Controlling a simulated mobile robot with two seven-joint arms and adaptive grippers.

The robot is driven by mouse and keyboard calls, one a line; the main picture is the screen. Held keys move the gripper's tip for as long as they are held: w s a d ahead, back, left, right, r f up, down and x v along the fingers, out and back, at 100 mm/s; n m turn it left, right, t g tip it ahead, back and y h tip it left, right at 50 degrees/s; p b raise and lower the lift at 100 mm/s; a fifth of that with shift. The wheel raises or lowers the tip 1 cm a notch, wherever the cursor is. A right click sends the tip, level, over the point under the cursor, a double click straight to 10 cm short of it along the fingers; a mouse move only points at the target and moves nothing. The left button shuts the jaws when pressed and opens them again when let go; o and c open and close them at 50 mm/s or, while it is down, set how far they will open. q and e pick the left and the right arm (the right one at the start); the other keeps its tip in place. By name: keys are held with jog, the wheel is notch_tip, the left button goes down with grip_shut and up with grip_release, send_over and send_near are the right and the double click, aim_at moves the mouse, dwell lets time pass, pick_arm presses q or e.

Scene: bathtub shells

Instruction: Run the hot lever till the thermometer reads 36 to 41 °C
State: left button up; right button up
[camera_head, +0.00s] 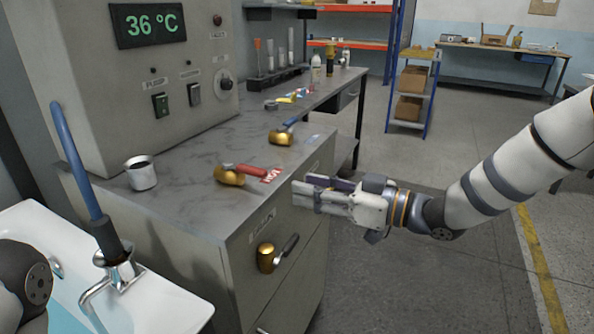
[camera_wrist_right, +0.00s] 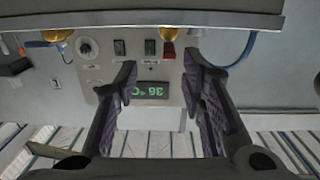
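The thermometer display (camera_head: 148,25) reads 36 °C in green digits; it shows upside down in the right wrist view (camera_wrist_right: 148,91). The hot lever (camera_head: 255,172) is a red handle on a brass base, pointing right over a red label at the counter's front edge. In the right wrist view, a red and brass piece (camera_wrist_right: 168,36) that looks like it shows near the edge. My right gripper (camera_head: 302,195) is off the counter's front edge, right of the hot lever and apart from it. Its fingers are spread with nothing between them in the wrist view (camera_wrist_right: 160,75). My left gripper is out of view.
A blue lever with a brass base (camera_head: 282,136) is farther back on the counter. A metal cup (camera_head: 141,173) stands left. A brass drain lever (camera_head: 268,257) is on the cabinet front. The bathtub (camera_head: 180,305), with tap and blue handle (camera_head: 75,160), is left. The floor at right is open.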

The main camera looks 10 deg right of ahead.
aim_at(266, 174)
jog(key=shift+y, duration=0.4)
jog(key=x, duration=0.7)
jog(key=s+b+x, duration=0.1)
jog(key=x, duration=0.2)
jog(key=shift+w+a+r, duration=0.25)
jog(key=shift+w+a, duration=0.05)
jog(key=shift+a, duration=0.35)
jog(key=shift+w+a+r, duration=0.1)
jog(key=shift+w+a, duration=0.2)
jog(key=shift+a, duration=0.15)
grip_shut()
